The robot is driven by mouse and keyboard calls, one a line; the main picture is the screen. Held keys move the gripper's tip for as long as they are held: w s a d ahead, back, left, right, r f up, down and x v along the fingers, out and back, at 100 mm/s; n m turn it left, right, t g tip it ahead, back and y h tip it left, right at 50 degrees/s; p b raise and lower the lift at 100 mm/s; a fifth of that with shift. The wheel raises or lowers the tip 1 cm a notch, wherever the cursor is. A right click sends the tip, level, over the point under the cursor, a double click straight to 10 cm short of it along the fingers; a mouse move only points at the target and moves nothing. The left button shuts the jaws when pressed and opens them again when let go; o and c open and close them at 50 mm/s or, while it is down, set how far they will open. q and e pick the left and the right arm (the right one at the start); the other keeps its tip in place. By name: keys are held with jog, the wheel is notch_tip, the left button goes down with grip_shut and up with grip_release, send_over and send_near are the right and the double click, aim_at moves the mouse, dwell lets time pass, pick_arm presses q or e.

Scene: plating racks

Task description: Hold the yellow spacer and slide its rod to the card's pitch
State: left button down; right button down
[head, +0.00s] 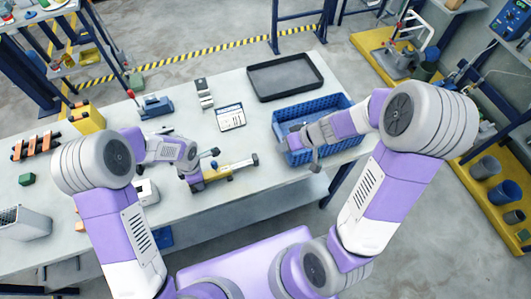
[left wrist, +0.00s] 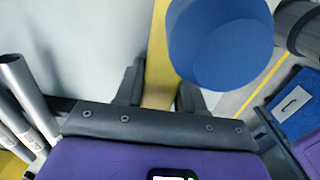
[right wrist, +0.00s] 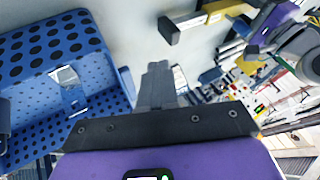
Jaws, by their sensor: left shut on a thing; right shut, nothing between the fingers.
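The yellow spacer (head: 216,174) lies low over the near part of the table, with a pale rod (head: 239,165) running right to a dark end block (head: 255,159). My left gripper (head: 194,182) is shut on the spacer's left part. In the left wrist view its yellow bar (left wrist: 158,60) runs between the fingers, and a blue knob (left wrist: 220,40) hides part of it. My right gripper (head: 315,160) is shut and empty, right of the end block and apart from it. The end block also shows in the right wrist view (right wrist: 169,30). The white card (head: 231,117) lies behind the spacer.
A blue perforated crate (head: 283,140) stands close behind my right gripper. A black tray (head: 262,94) lies farther back. A blue-grey device (head: 155,106) and a yellow block (head: 88,120) stand to the left. The table is clear between the spacer and the card.

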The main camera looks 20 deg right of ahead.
aim_at(252, 161)
jog(key=x, duration=1)
jog(key=shift+a, duration=0.7)
jog(key=shift+r, duration=0.1)
